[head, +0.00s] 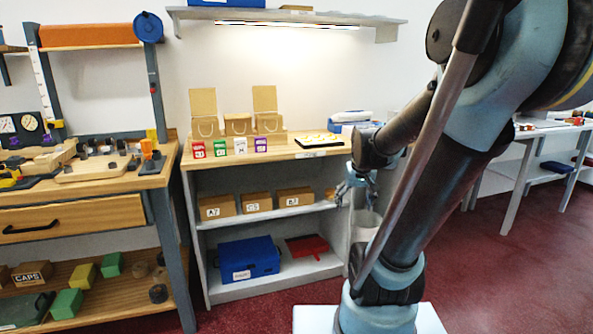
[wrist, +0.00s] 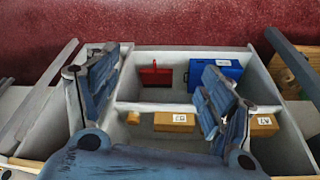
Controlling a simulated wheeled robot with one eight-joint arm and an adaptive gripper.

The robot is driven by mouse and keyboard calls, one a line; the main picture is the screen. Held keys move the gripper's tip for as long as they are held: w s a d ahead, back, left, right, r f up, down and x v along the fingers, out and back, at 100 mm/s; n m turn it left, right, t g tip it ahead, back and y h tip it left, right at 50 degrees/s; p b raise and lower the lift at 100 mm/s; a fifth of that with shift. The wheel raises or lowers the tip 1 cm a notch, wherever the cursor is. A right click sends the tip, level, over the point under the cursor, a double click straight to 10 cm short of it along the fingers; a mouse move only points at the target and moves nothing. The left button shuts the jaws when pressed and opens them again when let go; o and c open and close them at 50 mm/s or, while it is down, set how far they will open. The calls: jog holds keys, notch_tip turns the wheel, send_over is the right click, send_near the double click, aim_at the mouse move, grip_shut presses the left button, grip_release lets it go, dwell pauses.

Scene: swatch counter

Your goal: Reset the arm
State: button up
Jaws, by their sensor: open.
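My gripper (head: 357,188) hangs in front of the right end of the swatch counter (head: 262,227), below its top and near the middle shelf. In the wrist view my gripper (wrist: 162,72) has its two blue fingers spread wide apart, with nothing between them. Through the gap I see the counter's open shelves, turned upside down. My arm reaches down from the upper right of the head view and bends toward the counter, hiding part of its right side.
A workbench (head: 75,217) stands left. Red floor (head: 470,270) is open at right.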

jog(key=s+f, duration=0.2)
jog(key=s, duration=0.5)
jog(key=s+f+g, duration=0.1)
jog(key=s+f, duration=0.2)
jog(key=s, duration=0.5)
jog(key=shift+s, duration=0.3)
jog(key=shift+w+f, duration=0.2)
jog(key=shift+w, duration=0.25)
jog(key=shift+o, duration=0.5)
